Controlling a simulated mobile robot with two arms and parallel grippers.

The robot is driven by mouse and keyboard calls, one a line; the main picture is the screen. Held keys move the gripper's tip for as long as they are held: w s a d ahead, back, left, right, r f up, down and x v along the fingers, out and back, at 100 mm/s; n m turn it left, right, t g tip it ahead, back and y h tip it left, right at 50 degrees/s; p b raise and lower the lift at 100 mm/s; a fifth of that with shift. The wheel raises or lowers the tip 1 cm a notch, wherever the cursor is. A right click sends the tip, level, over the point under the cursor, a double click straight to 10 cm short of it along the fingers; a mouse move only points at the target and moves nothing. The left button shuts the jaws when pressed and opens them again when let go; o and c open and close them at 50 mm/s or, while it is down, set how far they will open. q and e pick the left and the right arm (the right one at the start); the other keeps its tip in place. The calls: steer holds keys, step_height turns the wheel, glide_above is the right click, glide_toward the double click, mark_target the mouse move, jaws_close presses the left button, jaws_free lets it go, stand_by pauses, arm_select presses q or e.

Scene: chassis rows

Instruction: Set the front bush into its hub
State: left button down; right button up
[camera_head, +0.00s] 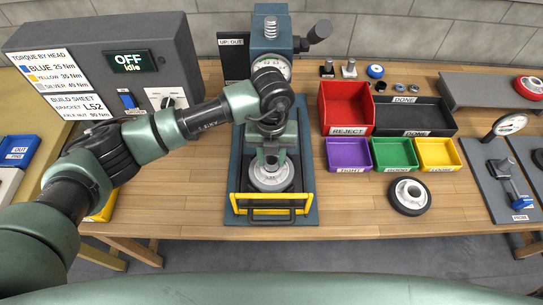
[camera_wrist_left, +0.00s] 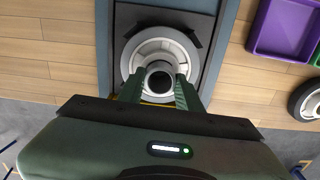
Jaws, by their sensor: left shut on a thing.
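My left gripper (camera_head: 270,160) is over the hub, pointing down. In the left wrist view the hub (camera_wrist_left: 132,62) sits beneath the fingers, and my gripper (camera_wrist_left: 160,88) is shut on a small grey ring-shaped bush (camera_wrist_left: 160,72) with a dark bore. The bush lines up roughly with the hub's centre. I cannot tell whether it is seated in the hub or just above it. My right gripper is out of view.
A second hub (camera_head: 409,194) lies on the table at right. Red reject (camera_head: 347,131), black done (camera_head: 406,133), purple (camera_head: 348,168), green (camera_head: 394,168) and yellow (camera_head: 438,168) trays stand nearby. A control box (camera_head: 108,60) reads OFF, Idle. The press dial (camera_head: 272,66) is partly hidden by my arm.

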arm_select(q)
steer(key=shift+f+b, duration=0.35)
steer(key=c, duration=0.9)
jaws_free()
step_height(320, 180, up, 8)
steer(key=shift+f+b, duration=0.1)
steer(key=shift+b, duration=1)
